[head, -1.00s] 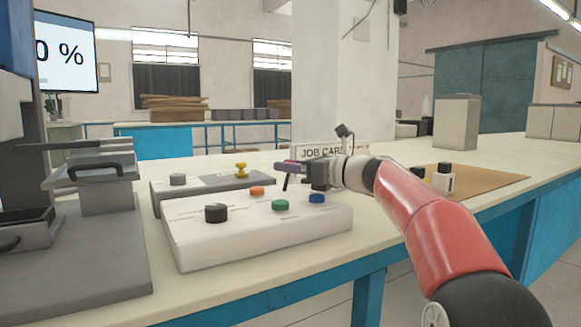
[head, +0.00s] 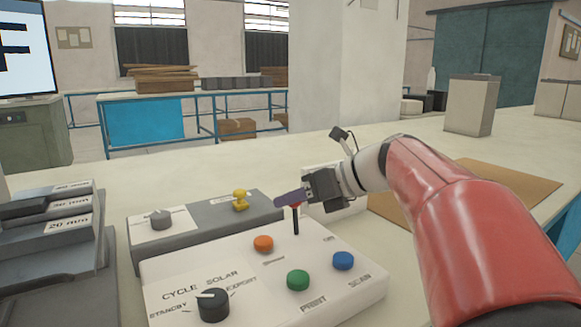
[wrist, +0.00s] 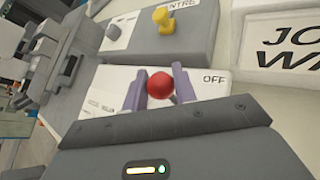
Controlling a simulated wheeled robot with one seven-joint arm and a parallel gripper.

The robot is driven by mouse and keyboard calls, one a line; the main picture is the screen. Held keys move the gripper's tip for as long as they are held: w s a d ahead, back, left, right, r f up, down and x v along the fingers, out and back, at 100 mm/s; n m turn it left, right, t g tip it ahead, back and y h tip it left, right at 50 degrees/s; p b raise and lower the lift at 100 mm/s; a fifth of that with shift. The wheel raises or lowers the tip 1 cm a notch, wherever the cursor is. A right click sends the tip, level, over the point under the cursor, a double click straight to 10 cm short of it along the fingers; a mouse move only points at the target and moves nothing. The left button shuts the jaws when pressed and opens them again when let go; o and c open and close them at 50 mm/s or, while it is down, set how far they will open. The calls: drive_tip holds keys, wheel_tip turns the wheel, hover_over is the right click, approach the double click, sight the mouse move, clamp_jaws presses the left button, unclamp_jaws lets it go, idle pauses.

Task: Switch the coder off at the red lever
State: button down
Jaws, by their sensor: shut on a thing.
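The red lever (head: 296,215) stands on the white control panel (head: 205,262), behind its coloured buttons. My gripper (head: 293,198) is at the lever's top, with its purple fingers shut on it. In the wrist view, the lever's red ball (wrist: 160,86) sits between the two fingertips (wrist: 162,88). The word OFF is printed on the panel just right of the fingers in the wrist view. The lever's lower stem shows below the fingers in the head view. Its base is partly hard to make out.
The panel also has an orange button (head: 263,244), a green button (head: 298,280), a blue button (head: 343,261) and a black knob (head: 213,305). A grey box (head: 205,228) with a yellow knob (head: 240,200) stands behind. A job card sign (wrist: 290,42) is close on the right.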

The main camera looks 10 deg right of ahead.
drive_tip(key=shift+w+a+f+m+g+h, duration=0.15)
drive_tip(key=shift+w+m+g+h, duration=0.2)
drive_tip(key=shift+w+g, duration=0.2)
drive_tip(key=shift+w+a+f+m+g+h, duration=0.15)
drive_tip(key=shift+w+m+g+h, duration=0.1)
drive_tip(key=shift+w+g+h, duration=0.3)
drive_tip(key=shift+s+g, duration=0.1)
drive_tip(key=shift+g, duration=0.2)
drive_tip(key=c, duration=1.2)
unclamp_jaws()
drive_tip(key=shift+o, duration=0.2)
drive_tip(key=v, duration=0.7)
drive_tip(key=shift+d+r, duration=0.2)
drive_tip(key=shift+d, duration=0.05)
drive_tip(key=shift+s, duration=0.15)
